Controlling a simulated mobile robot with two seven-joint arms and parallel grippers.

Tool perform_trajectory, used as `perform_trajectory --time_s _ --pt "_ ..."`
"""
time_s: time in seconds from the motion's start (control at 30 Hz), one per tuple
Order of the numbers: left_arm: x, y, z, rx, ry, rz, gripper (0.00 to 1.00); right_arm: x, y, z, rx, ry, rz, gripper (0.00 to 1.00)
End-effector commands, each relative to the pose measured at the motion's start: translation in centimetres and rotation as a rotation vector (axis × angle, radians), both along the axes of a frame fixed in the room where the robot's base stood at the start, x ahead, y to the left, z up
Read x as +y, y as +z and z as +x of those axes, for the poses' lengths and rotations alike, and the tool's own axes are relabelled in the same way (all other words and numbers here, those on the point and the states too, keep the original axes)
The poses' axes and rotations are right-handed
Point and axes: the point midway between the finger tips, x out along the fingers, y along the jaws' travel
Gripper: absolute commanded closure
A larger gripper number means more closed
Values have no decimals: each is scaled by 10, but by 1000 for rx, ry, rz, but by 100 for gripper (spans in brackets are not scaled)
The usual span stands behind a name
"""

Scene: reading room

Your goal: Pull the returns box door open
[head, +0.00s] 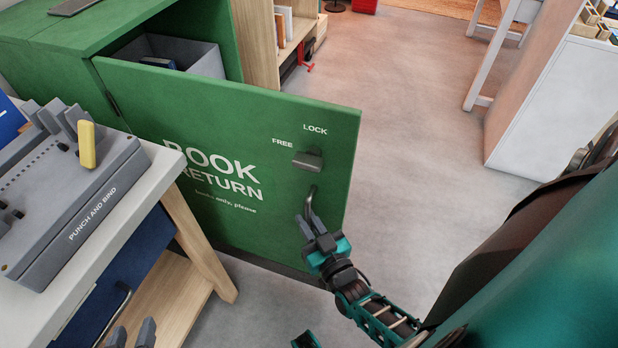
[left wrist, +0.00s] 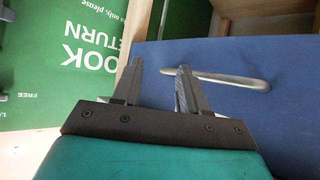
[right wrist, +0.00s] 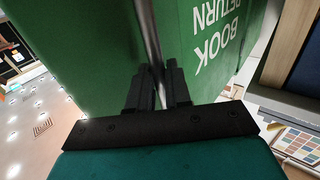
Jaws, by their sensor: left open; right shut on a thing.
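The green returns box door (head: 290,235), lettered "BOOK RETURN", stands partly open, swung out from the green cabinet (head: 60,45) on its left hinge. A grey latch knob (head: 308,160) sits on it beside the words FREE and LOCK. My right gripper (head: 312,215) is shut on the door's metal bar handle (head: 311,194); the handle also runs between the fingers in the right wrist view (right wrist: 149,40). My left gripper (head: 133,334) is open and empty at the bottom of the head view; the left wrist view shows its parted fingers (left wrist: 158,85) before a blue drawer front.
A table (head: 165,165) with a grey punch-and-bind machine (head: 75,200) stands at the left, near the door. A grey bin (head: 205,60) shows inside the cabinet. A wooden shelf stands behind. The floor (head: 420,130) right of the door is clear up to a white unit (head: 540,100).

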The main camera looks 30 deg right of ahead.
Motion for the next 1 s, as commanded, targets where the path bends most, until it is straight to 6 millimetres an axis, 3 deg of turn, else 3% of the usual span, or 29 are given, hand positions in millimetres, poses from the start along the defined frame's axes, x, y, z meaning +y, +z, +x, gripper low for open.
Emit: perform_trajectory --time_s 0.03,0.3,0.33,0.5,1.0 --pt "0 0 0 0 1 -1 57 9 2 5 -4 15 3 100" --pt "0 0 0 0 1 -1 57 9 2 5 -4 15 3 100" --pt "0 0 0 0 1 -1 57 9 2 5 -4 15 3 80" --pt "0 0 0 0 0 0 57 7 2 5 -5 13 1 65" --pt "2 0 0 -1 -6 8 57 3 1 3 -3 9 0 65"
